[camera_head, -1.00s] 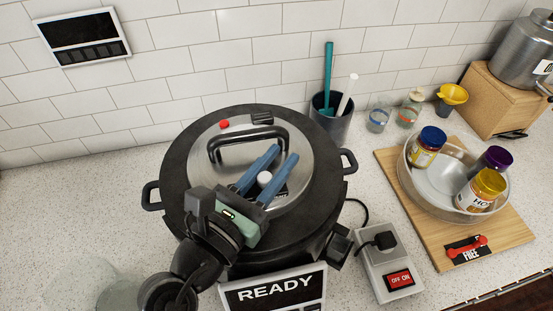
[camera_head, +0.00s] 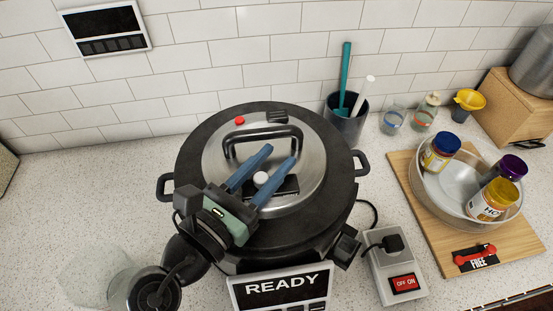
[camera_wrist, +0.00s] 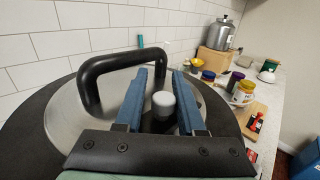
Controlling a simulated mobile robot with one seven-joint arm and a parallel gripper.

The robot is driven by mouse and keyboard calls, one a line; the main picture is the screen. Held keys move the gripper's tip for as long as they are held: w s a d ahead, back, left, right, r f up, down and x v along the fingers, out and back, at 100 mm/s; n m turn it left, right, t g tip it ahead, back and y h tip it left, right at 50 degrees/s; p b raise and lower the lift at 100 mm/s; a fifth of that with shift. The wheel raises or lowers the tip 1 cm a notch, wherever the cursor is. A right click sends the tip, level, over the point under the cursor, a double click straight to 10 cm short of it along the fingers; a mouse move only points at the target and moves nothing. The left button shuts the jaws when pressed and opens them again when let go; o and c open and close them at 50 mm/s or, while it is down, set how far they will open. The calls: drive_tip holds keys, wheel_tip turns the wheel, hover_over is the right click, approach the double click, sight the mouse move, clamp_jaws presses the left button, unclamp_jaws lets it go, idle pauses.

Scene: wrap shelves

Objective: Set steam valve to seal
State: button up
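A large dark pressure cooker (camera_head: 190,190) stands on the counter with a silver lid (camera_head: 222,165) and a black arched handle. A small pale round knob (camera_head: 261,178), which looks like the steam valve, sits at the front of the lid beside a black plate (camera_head: 288,187). My gripper (camera_head: 281,157) reaches over the lid from the front left, its two blue fingers apart. The knob shows between the fingers in the wrist view (camera_wrist: 163,104), close to both. I cannot tell whether either finger touches it. The valve's markings are not readable.
The cooker's display (camera_head: 280,287) reads READY. A red button (camera_head: 239,121) and a black fitting (camera_head: 277,117) are at the lid's back. The left counter is mostly clear.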

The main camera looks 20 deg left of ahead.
idle(0.4)
drive_tip(key=s+a+b, duration=0.2)
drive_tip(key=s, duration=1.1)
drive_tip(key=shift+a+b, duration=0.25)
drive_tip(key=shift+b, duration=0.15)
